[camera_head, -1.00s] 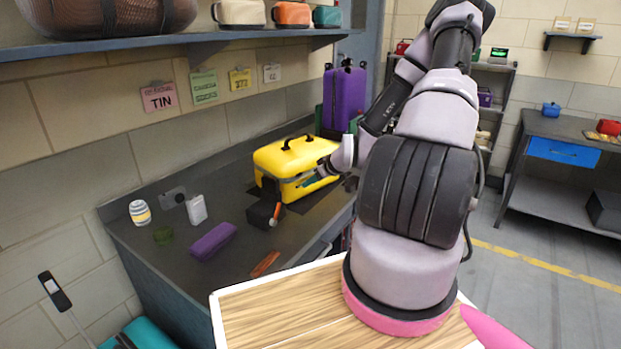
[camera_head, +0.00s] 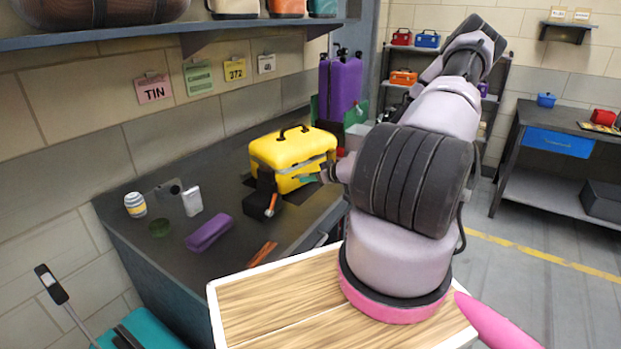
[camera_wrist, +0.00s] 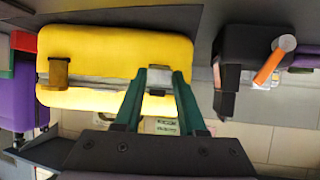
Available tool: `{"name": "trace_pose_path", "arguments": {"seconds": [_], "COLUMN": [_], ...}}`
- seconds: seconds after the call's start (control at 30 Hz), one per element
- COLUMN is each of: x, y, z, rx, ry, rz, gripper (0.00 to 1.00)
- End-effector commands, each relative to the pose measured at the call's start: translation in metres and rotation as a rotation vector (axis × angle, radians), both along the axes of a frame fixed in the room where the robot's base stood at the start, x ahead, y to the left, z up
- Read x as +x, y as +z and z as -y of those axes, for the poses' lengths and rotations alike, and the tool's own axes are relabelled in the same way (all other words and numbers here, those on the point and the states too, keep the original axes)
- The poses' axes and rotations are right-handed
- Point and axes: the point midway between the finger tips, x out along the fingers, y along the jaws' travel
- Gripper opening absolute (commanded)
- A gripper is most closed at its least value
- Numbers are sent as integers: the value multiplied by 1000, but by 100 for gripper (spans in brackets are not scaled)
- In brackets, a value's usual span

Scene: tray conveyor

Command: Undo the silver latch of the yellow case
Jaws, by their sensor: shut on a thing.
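The yellow case (camera_head: 285,151) stands closed on the dark counter, its black handle on top. In the wrist view the case (camera_wrist: 110,52) lies across the upper left, with a brass-coloured latch (camera_wrist: 58,73) on the left and the silver latch (camera_wrist: 160,75) on the right. My gripper (camera_wrist: 160,84) has its green fingers on either side of the silver latch and is shut on it. In the head view my gripper (camera_head: 309,179) is at the case's front; the silver latch is too small to tell there.
A black block with an orange-handled item (camera_head: 268,197) stands close by the case. A purple case (camera_head: 209,232), a white can (camera_head: 193,201) and a striped jar (camera_head: 136,204) are farther left on the counter. A tall purple suitcase (camera_head: 340,85) stands behind.

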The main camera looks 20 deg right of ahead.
Motion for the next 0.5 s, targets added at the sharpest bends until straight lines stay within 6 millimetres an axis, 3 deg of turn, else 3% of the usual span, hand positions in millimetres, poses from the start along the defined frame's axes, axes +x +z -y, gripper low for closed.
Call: {"name": "trace_pose_path", "arguments": {"seconds": [0.03, 0.07, 0.1, 0.13, 0.5], "x": [-1, -1, -1, 0, -4], "y": [-2, -2, -2, -2, 1], "z": [1, 1, 1, 1, 2], "rx": [0, 0, 0, 1, 0], "ry": [-2, -2, -2, -2, -2], "rz": [-5, -5, -5, -4, -4], "gripper": [0, 51, 67, 70, 70]}}
